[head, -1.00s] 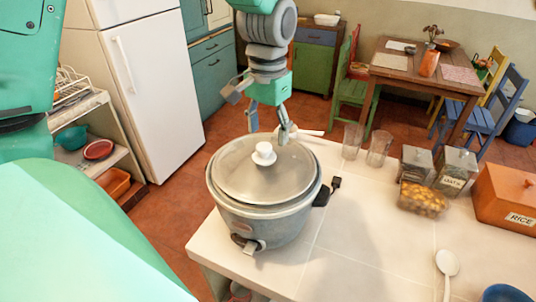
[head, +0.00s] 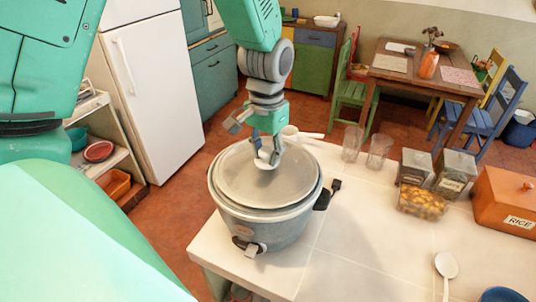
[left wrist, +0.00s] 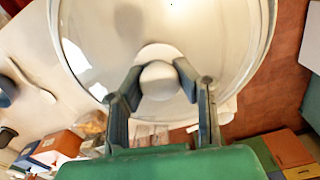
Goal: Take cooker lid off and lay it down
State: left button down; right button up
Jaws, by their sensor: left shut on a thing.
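The grey rice cooker (head: 265,225) stands on the near left of the white tiled counter. Its round glass lid (head: 245,185) with a metal rim lies over the pot's mouth; I cannot tell whether it is slightly raised. My left gripper (head: 267,160) comes down from above and is shut on the lid's white knob, which it mostly hides in the head view. In the left wrist view the white knob (left wrist: 158,80) sits between the two fingers, with the lid (left wrist: 110,40) beyond. My right gripper is not in view.
Behind the cooker are a white cup with a spoon (head: 290,133) and two glasses (head: 379,152). To the right stand jars (head: 415,166), a box of yellow items (head: 423,200), an orange rice box (head: 508,200) and a white spoon (head: 446,268). The counter between cooker and spoon is clear.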

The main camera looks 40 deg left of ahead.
aim_at(267, 149)
pick_arm(q)
jog(key=shift+r, duration=0.1)
jog(key=shift+w+a+r, duration=0.1)
jog(key=shift+a+r, duration=0.05)
jog(key=shift+r, duration=0.1)
notch_tip(267, 149, up, 12)
jog(key=shift+r, duration=0.15)
dwell(0.5)
dwell(0.3)
